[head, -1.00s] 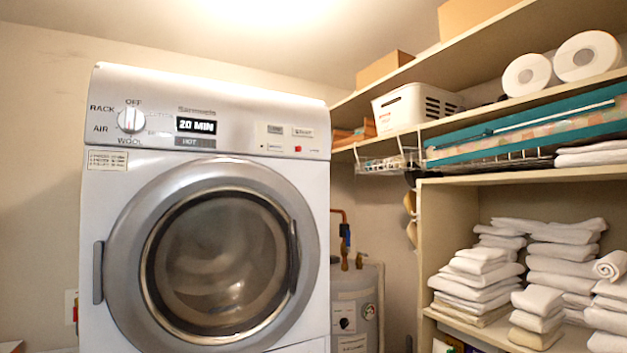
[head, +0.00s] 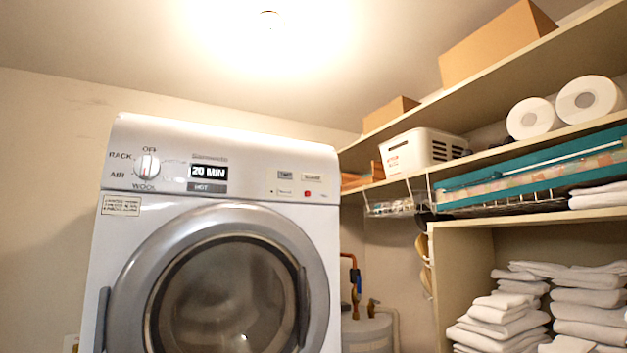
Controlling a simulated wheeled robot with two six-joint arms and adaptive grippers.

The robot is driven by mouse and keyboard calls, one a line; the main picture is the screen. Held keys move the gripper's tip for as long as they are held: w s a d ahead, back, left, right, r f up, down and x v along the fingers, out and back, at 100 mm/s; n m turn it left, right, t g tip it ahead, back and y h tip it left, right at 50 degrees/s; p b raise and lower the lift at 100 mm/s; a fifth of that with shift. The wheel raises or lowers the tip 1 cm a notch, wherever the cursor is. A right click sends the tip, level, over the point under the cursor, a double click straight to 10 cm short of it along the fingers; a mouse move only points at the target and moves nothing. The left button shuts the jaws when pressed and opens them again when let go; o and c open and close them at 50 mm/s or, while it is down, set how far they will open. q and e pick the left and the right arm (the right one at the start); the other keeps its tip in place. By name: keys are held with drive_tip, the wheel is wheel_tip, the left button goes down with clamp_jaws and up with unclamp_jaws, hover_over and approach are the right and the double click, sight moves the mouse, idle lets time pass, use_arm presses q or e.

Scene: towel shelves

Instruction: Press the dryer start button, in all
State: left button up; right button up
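The dryer (head: 322,226) stands at the left in the head view, white with a silver panel and a round door (head: 228,300) that is shut. Its panel has a dial (head: 147,167) with OFF, RACK, AIR and WOOL marks. The display (head: 209,172) reads "20 MIN" with HOT below it. A small red button (head: 307,193) sits at the right of the panel, beside small labels too blurred to read surely. Neither of my grippers is in view.
Shelves (head: 459,250) along the right hold folded white towels (head: 590,299), a white basket (head: 424,150), paper rolls (head: 590,100) and cardboard boxes (head: 497,43). A grey tank (head: 366,335) with pipes stands between dryer and shelves.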

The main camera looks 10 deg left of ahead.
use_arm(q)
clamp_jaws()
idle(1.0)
